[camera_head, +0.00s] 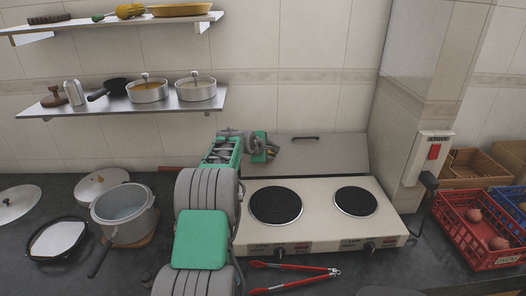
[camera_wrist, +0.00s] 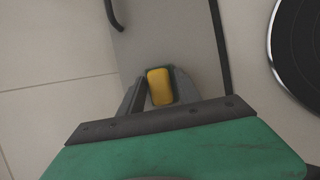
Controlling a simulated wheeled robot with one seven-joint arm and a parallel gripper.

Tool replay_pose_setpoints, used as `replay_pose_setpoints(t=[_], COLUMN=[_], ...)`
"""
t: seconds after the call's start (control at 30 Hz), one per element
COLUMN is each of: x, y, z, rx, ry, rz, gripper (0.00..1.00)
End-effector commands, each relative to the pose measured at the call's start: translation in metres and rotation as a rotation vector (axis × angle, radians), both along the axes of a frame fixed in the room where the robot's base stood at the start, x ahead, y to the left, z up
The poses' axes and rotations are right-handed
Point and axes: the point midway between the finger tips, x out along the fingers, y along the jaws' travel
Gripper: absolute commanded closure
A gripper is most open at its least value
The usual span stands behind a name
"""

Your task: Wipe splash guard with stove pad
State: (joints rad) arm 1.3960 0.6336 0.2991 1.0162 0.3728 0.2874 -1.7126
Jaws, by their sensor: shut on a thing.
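The stove pad, a small yellow and dark pad (camera_wrist: 160,86), sits between the fingers of my gripper (camera_wrist: 157,92) in the wrist view. My gripper (camera_head: 271,150) is shut on it. In the head view the gripper is at the left part of the splash guard (camera_head: 330,155), a grey metal panel standing behind the stove, with a dark handle near its top edge. The guard also fills the middle of the wrist view (camera_wrist: 180,35). The pad is in front of the guard's face; I cannot tell whether it touches.
The white stove (camera_head: 315,230) has two black burners (camera_head: 276,205). Red tongs (camera_head: 295,279) lie in front. A steel pot (camera_head: 124,212) and a pan (camera_head: 58,239) stand left. A red crate (camera_head: 478,235) is right. A low shelf (camera_head: 125,104) with pots hangs at upper left.

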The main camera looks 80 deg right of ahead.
Motion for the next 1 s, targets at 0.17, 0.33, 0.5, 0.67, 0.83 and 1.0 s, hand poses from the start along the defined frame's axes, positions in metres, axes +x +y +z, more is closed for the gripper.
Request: replay_pose_setpoints(t=[0.17,0.33,0.5,0.67,0.83,1.0], x=[-0.018,-0.019,-0.019,-0.022,-0.026,-0.029], y=[-0.003,-0.003,-0.002,0.011,0.026,0.039], z=[-0.001,-0.001,0.002,0.014,0.027,0.037], rx=[0.002,0.001,0.001,-0.001,-0.001,0.0], ry=[0.0,0.0,0.0,-0.001,0.0,0.0], rz=[-0.002,0.001,0.001,0.001,0.0,0.0], gripper=[0.92,0.92,0.92,0.92,0.92,0.92])
